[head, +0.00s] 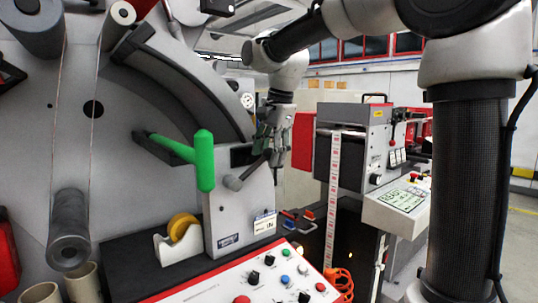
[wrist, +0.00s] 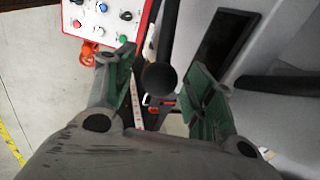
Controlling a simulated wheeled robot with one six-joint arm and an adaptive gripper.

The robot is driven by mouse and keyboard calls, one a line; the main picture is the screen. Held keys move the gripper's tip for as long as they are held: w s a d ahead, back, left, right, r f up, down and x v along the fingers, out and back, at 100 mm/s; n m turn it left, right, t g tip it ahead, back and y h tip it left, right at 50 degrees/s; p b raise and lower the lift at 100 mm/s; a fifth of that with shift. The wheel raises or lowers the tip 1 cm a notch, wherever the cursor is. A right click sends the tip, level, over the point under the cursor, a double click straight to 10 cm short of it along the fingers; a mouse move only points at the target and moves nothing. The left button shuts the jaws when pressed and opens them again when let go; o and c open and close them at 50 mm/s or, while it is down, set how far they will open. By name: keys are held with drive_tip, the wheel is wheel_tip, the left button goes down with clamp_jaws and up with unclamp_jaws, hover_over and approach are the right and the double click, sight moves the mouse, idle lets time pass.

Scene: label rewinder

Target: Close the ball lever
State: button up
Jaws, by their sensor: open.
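The ball lever (head: 252,170) is a dark rod on a grey round hub, at the right edge of the grey machine panel in the head view. It slants up and right toward my gripper (head: 273,148). In the wrist view its dark ball (wrist: 159,77) lies between the two green-padded fingers of my gripper (wrist: 163,70), with the rod running up behind it. The fingers stand apart, with visible gaps on both sides of the ball. In the head view the ball is hard to make out against the gripper.
A green handle (head: 204,160) sticks out left of the lever. Below are a tape dispenser (head: 180,240) and a control panel (head: 270,280) with buttons and knobs. Another machine (head: 352,150) with a label strip stands to the right.

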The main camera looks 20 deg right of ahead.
drive_tip(key=shift+w+f, duration=0.1)
drive_tip(key=shift+f, duration=0.25)
clamp_jaws()
drive_tip(key=shift+f, duration=0.1)
drive_tip(key=shift+w+d+f+y, duration=0.1)
drive_tip(key=shift+d+f+y, duration=0.2)
drive_tip(key=shift+f+y, duration=0.3)
wheel_tip(320, 180, down, 10)
drive_tip(key=m+g+y, duration=0.1)
drive_tip(key=g+y, duration=0.2)
drive_tip(key=y, duration=0.6)
drive_tip(key=shift+m+g, duration=0.3)
drive_tip(key=shift+a+f, duration=0.1)
drive_tip(key=shift+f, duration=0.05)
